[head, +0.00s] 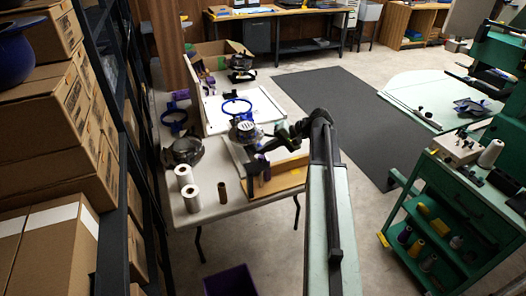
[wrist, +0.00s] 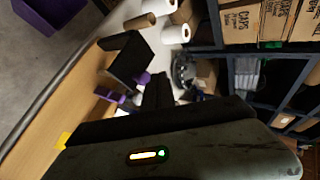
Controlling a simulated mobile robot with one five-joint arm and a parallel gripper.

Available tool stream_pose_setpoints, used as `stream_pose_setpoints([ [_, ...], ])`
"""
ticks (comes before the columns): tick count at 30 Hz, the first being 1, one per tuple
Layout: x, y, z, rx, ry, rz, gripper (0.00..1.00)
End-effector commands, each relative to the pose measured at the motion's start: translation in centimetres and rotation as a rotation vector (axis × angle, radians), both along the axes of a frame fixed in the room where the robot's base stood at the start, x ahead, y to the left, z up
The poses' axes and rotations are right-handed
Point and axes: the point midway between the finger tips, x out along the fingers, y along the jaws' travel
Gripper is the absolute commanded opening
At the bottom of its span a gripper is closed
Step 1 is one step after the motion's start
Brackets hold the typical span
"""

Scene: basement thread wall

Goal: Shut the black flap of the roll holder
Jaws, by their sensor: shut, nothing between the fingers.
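The black flap (wrist: 125,58) shows in the wrist view as a dark bent panel standing out from a wooden board (wrist: 55,100), with purple holder parts (wrist: 110,97) beside it. In the head view the flap (head: 256,166) is a small dark shape at the board's left end, partly hidden by my gripper. My gripper (wrist: 160,82) is shut and empty. In the wrist view its dark fingers are just right of the flap; I cannot tell whether they touch it. In the head view my gripper (head: 265,150) is over the near end of the table.
White rolls (head: 192,196) and a brown tube (head: 222,191) stand on the table (head: 240,198) left of the board. A shelf with cartons (head: 60,140) is at the left. A purple bin (head: 231,281) is on the floor. A green cart (head: 455,215) stands right.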

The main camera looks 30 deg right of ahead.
Motion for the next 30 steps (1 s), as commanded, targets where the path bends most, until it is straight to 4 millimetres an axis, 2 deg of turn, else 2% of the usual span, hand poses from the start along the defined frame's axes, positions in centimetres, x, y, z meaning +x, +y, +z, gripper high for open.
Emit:
stream_pose_setpoints([
  [9,0.2,-0.3,-1.6,-0.002,-0.001,0.013,0.00],
  [30,0.1,-0.6,-2.2,-0.006,0.003,0.015,0.00],
])
